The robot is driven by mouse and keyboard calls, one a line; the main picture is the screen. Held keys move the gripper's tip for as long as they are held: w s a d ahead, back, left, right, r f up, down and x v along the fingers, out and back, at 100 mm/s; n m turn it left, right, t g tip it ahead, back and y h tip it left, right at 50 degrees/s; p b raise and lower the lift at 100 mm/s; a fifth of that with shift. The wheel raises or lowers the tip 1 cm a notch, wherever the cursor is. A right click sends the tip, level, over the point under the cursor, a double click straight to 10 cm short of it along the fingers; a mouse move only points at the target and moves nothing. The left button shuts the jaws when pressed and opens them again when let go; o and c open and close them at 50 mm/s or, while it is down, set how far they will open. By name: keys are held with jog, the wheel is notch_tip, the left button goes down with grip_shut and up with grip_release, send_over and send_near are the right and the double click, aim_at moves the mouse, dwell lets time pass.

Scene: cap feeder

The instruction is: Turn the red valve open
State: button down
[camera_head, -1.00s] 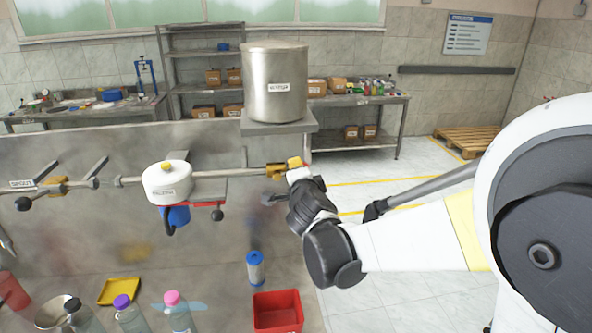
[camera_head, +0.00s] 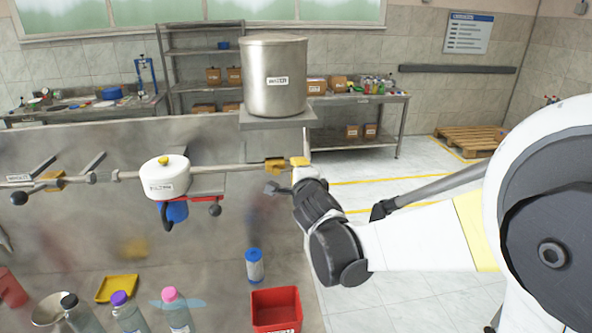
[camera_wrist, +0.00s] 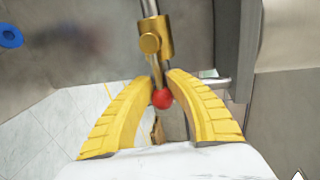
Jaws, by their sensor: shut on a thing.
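The valve has a brass body (camera_wrist: 155,38) on a metal pipe, with a thin lever ending in a red ball (camera_wrist: 162,98) in the wrist view. My gripper's two yellow fingers (camera_wrist: 162,82) are on either side of this lever near the ball, shut on it. In the head view, the brass valve body (camera_head: 275,166) sits at the right end of the horizontal pipe, with my gripper (camera_head: 299,162) right beside it. The red ball is not clearly visible there, and my gripper and wrist cover that part.
A steel tank (camera_head: 273,80) stands on a plate just above the valve. A white round unit (camera_head: 164,177) sits on the pipe to the left. Below are a red bin (camera_head: 276,309), a blue-capped filter (camera_head: 254,266), a yellow tray (camera_head: 118,288) and several bottles. Open floor lies to the right.

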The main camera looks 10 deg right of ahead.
jog(key=c, duration=1.2)
grip_release()
jog(key=shift+s+d, duration=0.2)
jog(key=shift+o, duration=0.2)
jog(key=shift+w+a, duration=0.1)
jog(key=s+r, duration=0.2)
jog(key=s, duration=1)
jog(key=shift+a+r, duration=0.15)
jog(key=s+d+f+n+g+b, duration=0.2)
jog(key=s+f+n+g+b, duration=0.2)
jog(key=s+f+n, duration=0.5)
jog(key=s+d+f+n+g+b, duration=0.3)
jog(key=s+f+n+b, duration=0.5)
jog(key=s+f, duration=0.4)
jog(key=shift+s+d+f+n+g+y, duration=0.2)
jog(key=shift+s+f+n+g+y, duration=0.15)
jog(key=shift+f+n+g, duration=0.4)
